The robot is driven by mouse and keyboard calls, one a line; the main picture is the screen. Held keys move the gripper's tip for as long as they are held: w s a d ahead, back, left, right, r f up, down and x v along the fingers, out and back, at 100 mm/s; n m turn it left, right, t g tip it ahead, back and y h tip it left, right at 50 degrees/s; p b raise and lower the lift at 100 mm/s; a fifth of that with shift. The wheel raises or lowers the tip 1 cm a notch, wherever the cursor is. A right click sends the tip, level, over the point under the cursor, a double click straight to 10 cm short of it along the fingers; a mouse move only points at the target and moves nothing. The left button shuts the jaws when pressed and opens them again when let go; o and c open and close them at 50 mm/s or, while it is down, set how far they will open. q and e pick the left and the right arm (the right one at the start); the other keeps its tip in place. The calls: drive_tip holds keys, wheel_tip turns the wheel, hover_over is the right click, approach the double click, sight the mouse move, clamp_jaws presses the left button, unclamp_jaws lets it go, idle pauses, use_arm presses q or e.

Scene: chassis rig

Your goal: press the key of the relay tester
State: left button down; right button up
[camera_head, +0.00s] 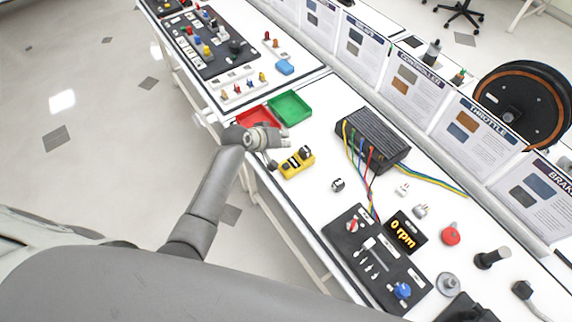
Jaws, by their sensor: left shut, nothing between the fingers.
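A small yellow unit (298,164) with black parts on top, which looks like the relay tester, lies on the white bench near its front edge. Which of its parts is the key is too small to tell. My left gripper (281,141) is shut and empty, just behind and to the left of the yellow unit in the picture. Its fingers are small and partly hidden by the wrist, so I cannot tell whether they touch the unit. My right gripper is out of view.
Red (256,117) and green (290,106) trays lie just beyond my left gripper. A black controller box (373,138) with coloured wires stands to the right.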

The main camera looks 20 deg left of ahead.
use_arm(q)
drive_tip(key=shift+f, duration=0.1)
drive_tip(key=b, duration=0.8)
hover_over(284, 163)
wheel_tip(284, 163, down, 8)
drive_tip(key=shift+f, duration=0.35)
idle(0.7)
drive_tip(key=shift+f+b, duration=0.35)
drive_tip(key=shift+f, duration=0.05)
